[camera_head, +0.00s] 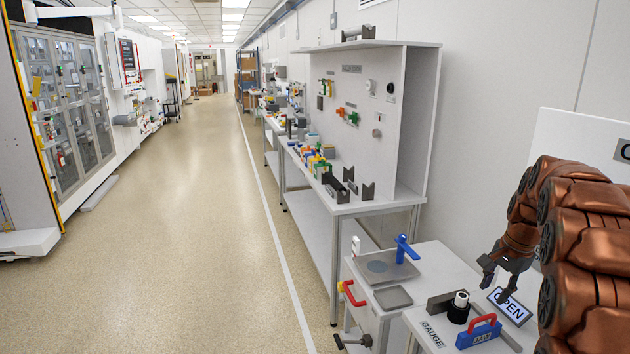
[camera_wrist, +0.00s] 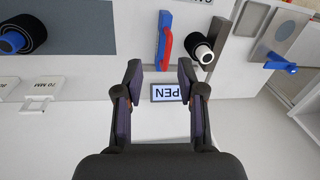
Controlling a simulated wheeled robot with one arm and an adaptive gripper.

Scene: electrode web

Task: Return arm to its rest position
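My arm, copper-coloured, shows at the right of the head view. My gripper (camera_head: 500,281) hangs from it above the right part of the small white table (camera_head: 415,315). In the wrist view my gripper (camera_wrist: 157,80) has its two dark fingers spread wide apart, with nothing between them. Below it lies a small display reading OPEN (camera_head: 510,306), which also shows between the fingertips in the wrist view (camera_wrist: 170,92). The gripper touches nothing that I can see.
A blue and red JAW block (camera_head: 478,333), a black and white roll (camera_head: 459,307) and a GAUGE label (camera_head: 432,335) lie near the gripper. A blue clamp handle (camera_head: 404,249) stands behind. A long workbench (camera_head: 340,205) runs along the wall. The aisle floor (camera_head: 190,220) is clear.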

